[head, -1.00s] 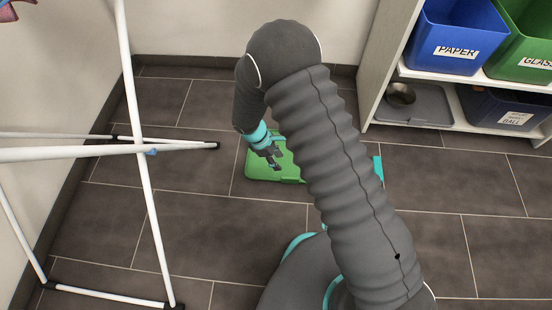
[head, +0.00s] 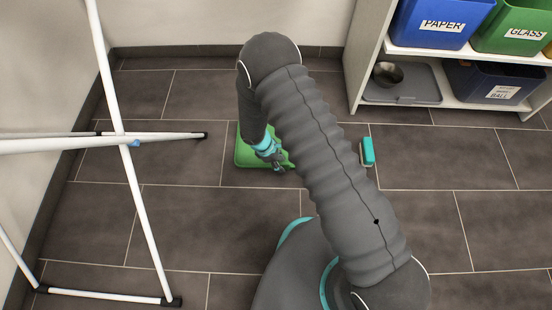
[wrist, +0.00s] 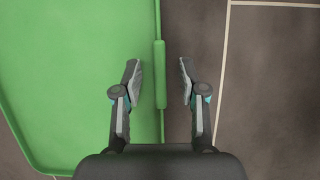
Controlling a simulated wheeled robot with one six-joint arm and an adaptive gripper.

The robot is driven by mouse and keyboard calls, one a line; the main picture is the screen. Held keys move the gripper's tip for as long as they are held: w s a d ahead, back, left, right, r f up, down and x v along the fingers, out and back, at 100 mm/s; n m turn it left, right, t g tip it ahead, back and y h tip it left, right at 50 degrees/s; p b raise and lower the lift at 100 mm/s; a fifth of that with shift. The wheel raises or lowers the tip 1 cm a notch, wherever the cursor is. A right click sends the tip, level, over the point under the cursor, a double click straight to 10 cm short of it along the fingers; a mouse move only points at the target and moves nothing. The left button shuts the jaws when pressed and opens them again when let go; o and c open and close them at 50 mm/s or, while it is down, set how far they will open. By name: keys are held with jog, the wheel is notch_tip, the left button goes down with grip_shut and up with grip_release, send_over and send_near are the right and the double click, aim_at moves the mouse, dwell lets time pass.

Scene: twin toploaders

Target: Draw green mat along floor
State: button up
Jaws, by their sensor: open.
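The green mat (head: 245,152) lies flat on the dark tiled floor, partly hidden behind my arm in the head view. In the wrist view the mat (wrist: 70,80) fills the left side, with a raised green strip (wrist: 160,75) along its edge. My gripper (head: 276,160) is at the near right part of the mat. In the wrist view my gripper (wrist: 159,68) is open, its fingers on either side of the strip, the left one over the mat and the right one over bare floor. Neither finger visibly touches the strip.
A teal block (head: 367,152) is on the floor right of my arm. A white rack (head: 140,180) stands at left. A white shelf (head: 372,40) at right holds a blue bin (head: 438,25), a green bin (head: 510,30) and a metal bowl (head: 387,75).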

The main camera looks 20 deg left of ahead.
jog(key=shift+d+f, duration=0.15)
jog(key=shift+f, duration=0.25)
grip_shut()
jog(key=shift+w, duration=0.1)
dwell(0.3)
